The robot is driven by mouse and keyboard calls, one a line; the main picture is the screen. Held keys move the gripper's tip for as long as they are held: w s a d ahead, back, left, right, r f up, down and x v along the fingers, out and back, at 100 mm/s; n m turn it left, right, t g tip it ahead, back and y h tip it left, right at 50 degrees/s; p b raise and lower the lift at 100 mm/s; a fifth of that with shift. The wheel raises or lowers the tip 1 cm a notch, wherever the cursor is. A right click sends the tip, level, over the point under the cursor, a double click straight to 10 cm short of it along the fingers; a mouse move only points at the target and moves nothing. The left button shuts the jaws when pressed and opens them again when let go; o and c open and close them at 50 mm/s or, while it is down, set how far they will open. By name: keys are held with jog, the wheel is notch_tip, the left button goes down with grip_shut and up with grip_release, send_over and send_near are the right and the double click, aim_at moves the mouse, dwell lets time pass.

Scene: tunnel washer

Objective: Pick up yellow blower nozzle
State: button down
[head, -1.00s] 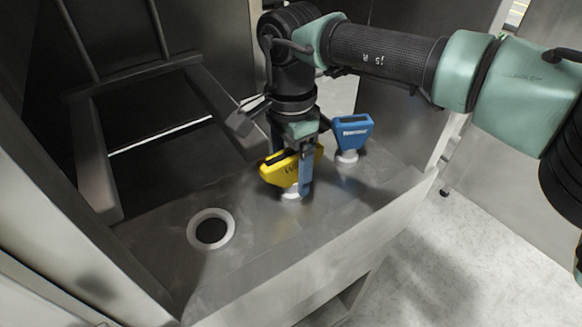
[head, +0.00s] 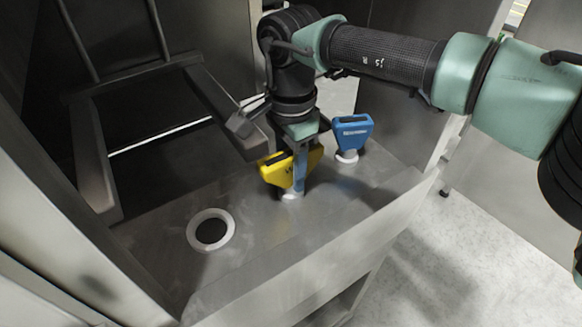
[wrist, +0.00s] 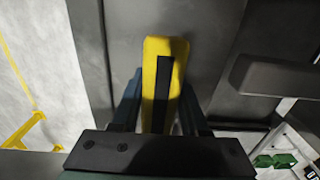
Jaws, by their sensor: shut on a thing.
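The yellow blower nozzle (head: 275,174) stands upright on the grey metal ledge in the head view, with a white collar at its base. My gripper (head: 300,172) comes down from above and is shut on the nozzle, one blue finger across its near face. In the wrist view the nozzle (wrist: 165,75) shows from above, with a dark slot along its top, between my two fingers (wrist: 158,105). The far finger is mostly hidden in the head view. The nozzle's base appears to be still at the ledge.
A blue nozzle (head: 352,132) stands on a white collar just right of my gripper. An empty white ring (head: 211,230) surrounds a hole at the ledge's left. A dark metal frame (head: 225,105) rises close behind. The ledge (head: 255,250) is clear in front.

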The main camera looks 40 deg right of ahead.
jog(key=shift+r, duration=0.1)
notch_tip(320, 180, up, 10)
jog(key=shift+r+b, duration=0.2)
jog(key=shift+b, duration=0.75)
jog(key=shift+a, duration=0.1)
